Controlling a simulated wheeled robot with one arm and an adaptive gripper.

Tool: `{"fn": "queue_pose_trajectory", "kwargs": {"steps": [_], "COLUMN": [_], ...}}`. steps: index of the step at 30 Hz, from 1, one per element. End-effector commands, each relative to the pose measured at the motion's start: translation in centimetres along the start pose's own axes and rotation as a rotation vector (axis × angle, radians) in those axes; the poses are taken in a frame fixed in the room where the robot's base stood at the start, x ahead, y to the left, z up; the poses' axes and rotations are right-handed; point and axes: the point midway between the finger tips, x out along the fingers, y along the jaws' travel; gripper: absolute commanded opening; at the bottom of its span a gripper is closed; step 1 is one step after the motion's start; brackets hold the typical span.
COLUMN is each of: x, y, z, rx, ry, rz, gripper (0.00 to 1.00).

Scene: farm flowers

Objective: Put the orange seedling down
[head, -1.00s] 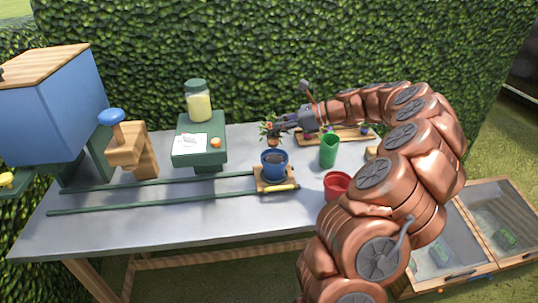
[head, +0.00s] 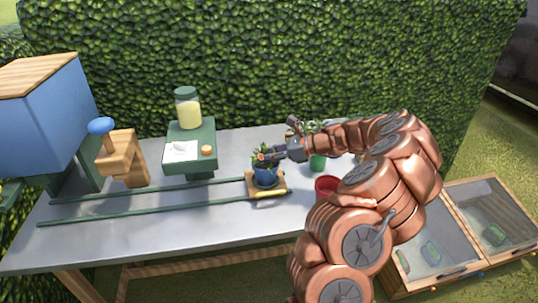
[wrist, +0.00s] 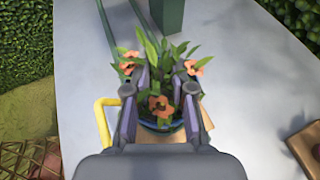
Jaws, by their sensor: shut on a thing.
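The orange seedling (head: 259,158) has green leaves and orange flowers; it also shows in the wrist view (wrist: 160,108). It sits low in the mouth of the blue pot (head: 265,177). The pot stands on a small wooden carriage (head: 282,183) with a yellow handle, at the end of the green rails. My gripper (head: 274,154) is shut on the seedling, with its fingers on either side of the plant in the wrist view (wrist: 160,100). The seedling's base and its contact with the soil are hidden.
A green pot (head: 317,162) with leaves showing above it and a red pot (head: 326,187) stand to the right. A green stand (head: 190,150) with a jar is behind left. Two green rails (head: 150,202) run left along the grey table, with clear surface around them.

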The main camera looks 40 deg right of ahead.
Motion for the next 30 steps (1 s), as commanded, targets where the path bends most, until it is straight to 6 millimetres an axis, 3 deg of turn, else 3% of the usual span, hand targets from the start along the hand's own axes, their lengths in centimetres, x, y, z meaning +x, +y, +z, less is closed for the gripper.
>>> {"fn": "queue_pose_trajectory", "kwargs": {"steps": [4, 5, 11, 22, 30], "x": [0.1, 0.1, 0.1, 0.0, -3.9], "y": [0.0, 0.0, 0.0, 0.0, -0.1], "z": [-0.3, -0.2, -0.2, 0.1, -0.1], "rx": [0.001, 0.000, 0.000, -0.001, -0.002], "ry": [0.000, 0.000, 0.000, 0.000, 0.001], "rz": [0.000, 0.000, -0.001, -0.001, -0.006], "gripper": [0.00, 0.27, 0.48, 0.48, 0.48]}}
